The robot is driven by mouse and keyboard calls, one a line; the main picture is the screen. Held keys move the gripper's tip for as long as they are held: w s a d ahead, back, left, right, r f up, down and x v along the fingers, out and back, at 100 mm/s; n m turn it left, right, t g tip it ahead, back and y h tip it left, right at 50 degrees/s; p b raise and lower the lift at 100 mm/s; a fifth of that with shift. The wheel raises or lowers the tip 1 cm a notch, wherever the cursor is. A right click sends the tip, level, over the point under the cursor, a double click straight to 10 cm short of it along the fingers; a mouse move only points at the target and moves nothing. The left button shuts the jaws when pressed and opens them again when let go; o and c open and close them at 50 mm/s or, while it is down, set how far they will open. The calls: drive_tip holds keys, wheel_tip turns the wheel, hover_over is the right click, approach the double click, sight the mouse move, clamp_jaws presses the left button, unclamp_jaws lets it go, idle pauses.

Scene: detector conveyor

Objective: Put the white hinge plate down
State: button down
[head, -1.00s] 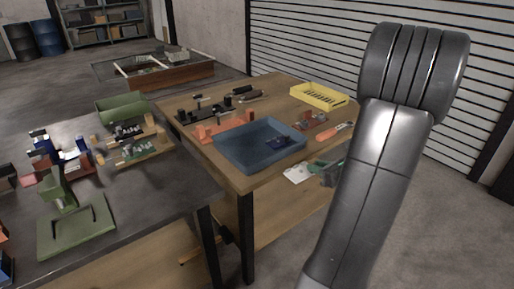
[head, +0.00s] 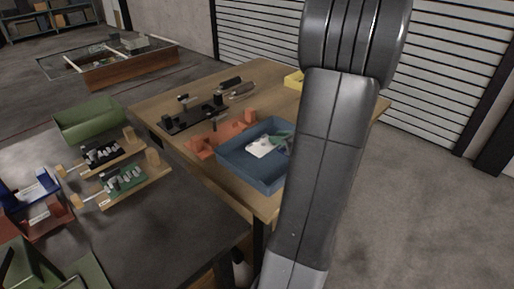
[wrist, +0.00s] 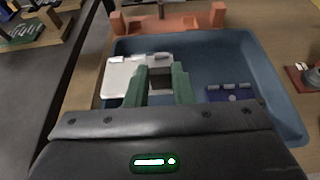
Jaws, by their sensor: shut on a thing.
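The white hinge plate (wrist: 122,74) is held in my gripper (wrist: 160,82), between its green fingers, in the wrist view. The plate sticks out to the left of the fingers, over the left part of the blue tray (wrist: 262,60). In the head view the plate (head: 261,147) shows over the tray (head: 240,170), beside my green fingers (head: 283,141). My arm hides the tray's right side there. I cannot tell whether the plate touches the tray floor. A dark blue hinge plate (wrist: 230,93) lies in the tray, right of the fingers.
An orange fixture (head: 210,143) stands against or close to the tray's far left side. A black fixture (head: 192,115) lies behind it. A yellow tray (head: 293,80) is partly hidden by my arm. A green bin (head: 88,120) and wooden-ended racks stand on the dark table at left.

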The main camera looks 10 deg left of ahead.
wheel_tip(320, 180, down, 10)
drive_tip(key=shift+w+a+r+b, duration=0.1)
drive_tip(key=shift+b, duration=0.7)
drive_tip(key=shift+f, duration=0.25)
drive_tip(key=c, duration=1.3)
unclamp_jaws()
drive_tip(key=shift+o, duration=0.2)
drive_tip(key=shift+r, duration=0.1)
drive_tip(key=shift+r, duration=0.15)
drive_tip(key=v, duration=1.2)
